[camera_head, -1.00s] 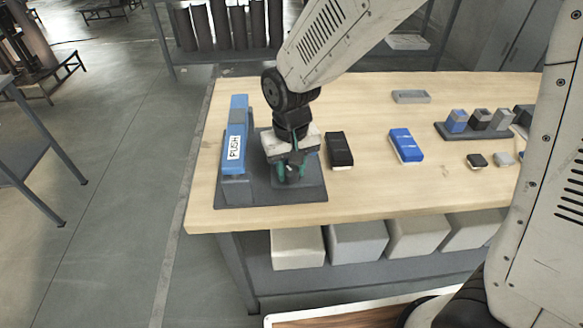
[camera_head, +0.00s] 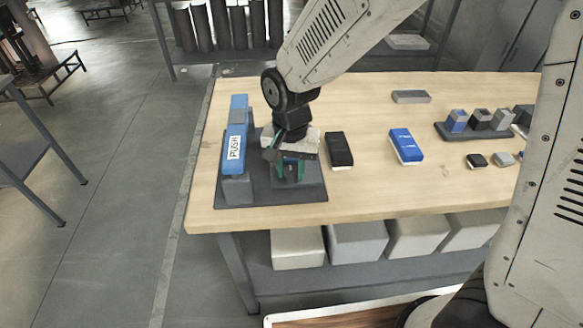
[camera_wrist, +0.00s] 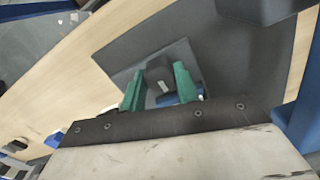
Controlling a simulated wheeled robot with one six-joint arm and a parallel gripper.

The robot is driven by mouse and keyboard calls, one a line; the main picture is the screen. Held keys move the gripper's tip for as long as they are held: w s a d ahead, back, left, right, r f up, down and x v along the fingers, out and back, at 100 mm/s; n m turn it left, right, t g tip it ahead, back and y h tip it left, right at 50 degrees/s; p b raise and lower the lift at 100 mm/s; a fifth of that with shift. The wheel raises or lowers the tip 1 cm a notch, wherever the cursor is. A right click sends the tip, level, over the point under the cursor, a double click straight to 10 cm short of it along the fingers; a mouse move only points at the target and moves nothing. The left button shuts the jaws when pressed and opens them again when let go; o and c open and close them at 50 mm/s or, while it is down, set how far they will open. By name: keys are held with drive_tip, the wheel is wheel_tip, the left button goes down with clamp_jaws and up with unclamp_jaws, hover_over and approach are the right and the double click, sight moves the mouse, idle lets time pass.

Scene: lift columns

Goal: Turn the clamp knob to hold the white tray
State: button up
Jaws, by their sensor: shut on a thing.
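My gripper (camera_head: 289,170) points down over a dark grey plate (camera_head: 312,192) at the left end of the wooden table. In the wrist view its green fingers (camera_wrist: 160,88) are shut on a dark grey knob (camera_wrist: 159,69), one finger on each side. The knob stands on a grey square block. A small blue part shows between the fingers, near the gripper body. In the head view the gripper mostly hides the knob. I cannot make out a white tray held at this clamp.
A blue bar marked PUSH (camera_head: 235,140) stands close to the left of my gripper. A black block (camera_head: 340,149) and a blue block (camera_head: 405,146) lie to the right. A small grey tray (camera_head: 411,97) lies further back. The table's middle front is clear.

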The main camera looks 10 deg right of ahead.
drive_tip(key=o, duration=0.7)
drive_tip(key=shift+r, duration=3.5)
